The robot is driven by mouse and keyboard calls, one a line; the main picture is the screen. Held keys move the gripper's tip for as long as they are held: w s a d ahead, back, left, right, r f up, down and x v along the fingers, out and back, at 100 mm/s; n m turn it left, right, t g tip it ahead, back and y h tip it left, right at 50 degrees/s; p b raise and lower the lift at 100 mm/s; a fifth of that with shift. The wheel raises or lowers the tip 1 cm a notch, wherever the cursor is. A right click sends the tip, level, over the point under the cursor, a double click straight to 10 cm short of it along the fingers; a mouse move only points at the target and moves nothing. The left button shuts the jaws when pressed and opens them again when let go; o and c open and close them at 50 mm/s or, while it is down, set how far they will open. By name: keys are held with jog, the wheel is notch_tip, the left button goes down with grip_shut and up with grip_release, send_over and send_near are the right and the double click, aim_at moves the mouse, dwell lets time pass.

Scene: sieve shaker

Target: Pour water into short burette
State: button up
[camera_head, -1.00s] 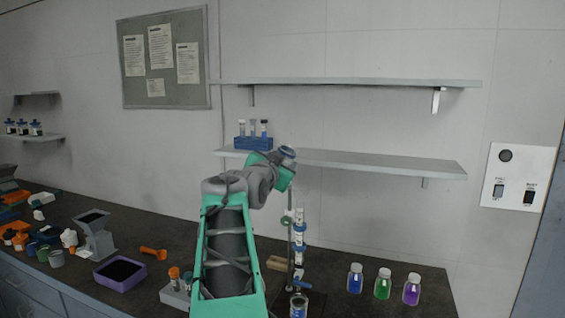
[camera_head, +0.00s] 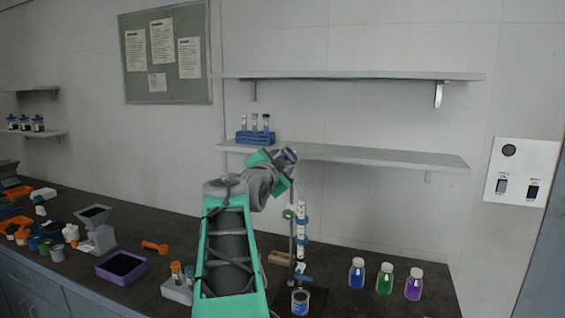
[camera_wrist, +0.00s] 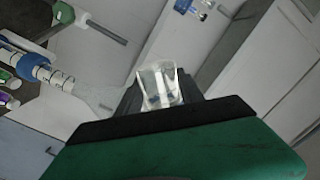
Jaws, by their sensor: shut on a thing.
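A burette (camera_head: 302,222) with blue bands stands upright on a stand at the middle of the bench. In the wrist view, the burette (camera_wrist: 42,70) shows at the left, its upper end toward my gripper. My gripper (camera_wrist: 157,97) is shut on a clear glass vessel (camera_wrist: 158,80), which looks tilted. A faint clear streak lies between the vessel and the burette; I cannot tell if it is water or glass. In the head view my gripper (camera_head: 287,160) is above and slightly left of the burette top, and the vessel is hard to make out.
A can (camera_head: 300,303) stands below the burette. Blue, green and purple bottles (camera_head: 385,280) are to the right. A blue tube rack (camera_head: 255,137) sits on the lower shelf (camera_head: 385,157) behind my gripper. A purple tray (camera_head: 122,267) and clutter are left.

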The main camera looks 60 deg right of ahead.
jog(key=m, duration=0.3)
jog(key=shift+r+p, duration=0.3)
jog(key=shift+p, duration=0.05)
jog(key=m, duration=0.1)
jog(key=f+m, duration=0.1)
jog(key=m, duration=0.1)
jog(key=shift+s+m+b, duration=0.2)
jog(key=shift+m+b, duration=0.1)
jog(key=shift+s+r+m+b, duration=0.15)
jog(key=shift+m+b, duration=0.45)
jog(key=shift+b, duration=0.4)
